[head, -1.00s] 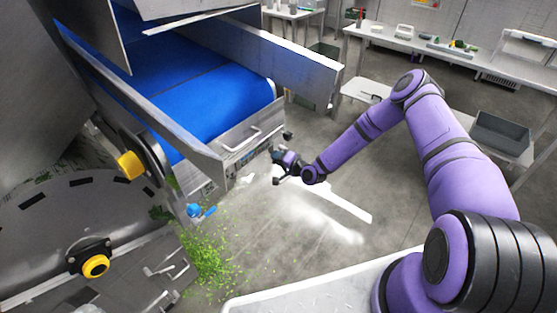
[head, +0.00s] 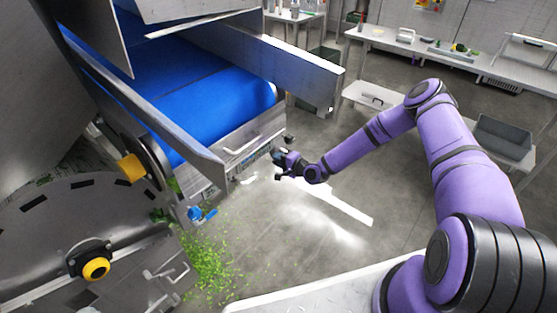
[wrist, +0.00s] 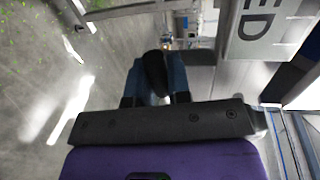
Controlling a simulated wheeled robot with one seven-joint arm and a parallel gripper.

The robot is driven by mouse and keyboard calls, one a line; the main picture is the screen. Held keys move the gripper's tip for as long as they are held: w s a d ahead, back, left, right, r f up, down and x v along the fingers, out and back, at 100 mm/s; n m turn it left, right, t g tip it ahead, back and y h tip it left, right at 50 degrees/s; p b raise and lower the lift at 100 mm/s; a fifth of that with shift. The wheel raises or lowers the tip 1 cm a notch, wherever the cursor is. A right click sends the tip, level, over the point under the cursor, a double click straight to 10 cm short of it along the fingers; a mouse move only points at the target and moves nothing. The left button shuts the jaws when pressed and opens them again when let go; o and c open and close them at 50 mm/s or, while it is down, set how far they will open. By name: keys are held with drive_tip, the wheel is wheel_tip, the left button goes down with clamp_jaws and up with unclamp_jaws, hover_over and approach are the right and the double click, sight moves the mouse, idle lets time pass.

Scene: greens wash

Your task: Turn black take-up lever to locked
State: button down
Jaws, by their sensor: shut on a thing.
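The black take-up lever (wrist: 155,72) shows in the wrist view as a dark rounded handle between the two blue fingers of my gripper (wrist: 158,80). The fingers are shut on it. In the head view my gripper (head: 278,157) is at the front right corner of the blue-belt conveyor (head: 215,100), where the lever is too small and dark to make out clearly. A white plate with the letters "ED" (wrist: 268,22) is at the upper right in the wrist view. The rest of its word is cut off.
Metal side guards (head: 290,70) flank the belt. Spilled greens (head: 210,262) lie on the floor below the conveyor. Work tables (head: 440,55) stand at the back. The floor right of the gripper is open.

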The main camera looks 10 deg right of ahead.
drive_tip(key=c, duration=1.1)
unclamp_jaws()
drive_tip(key=shift+s+d, duration=0.1)
drive_tip(key=v, duration=1)
drive_tip(key=shift+s+d, duration=0.2)
drive_tip(key=shift+r, duration=0.1)
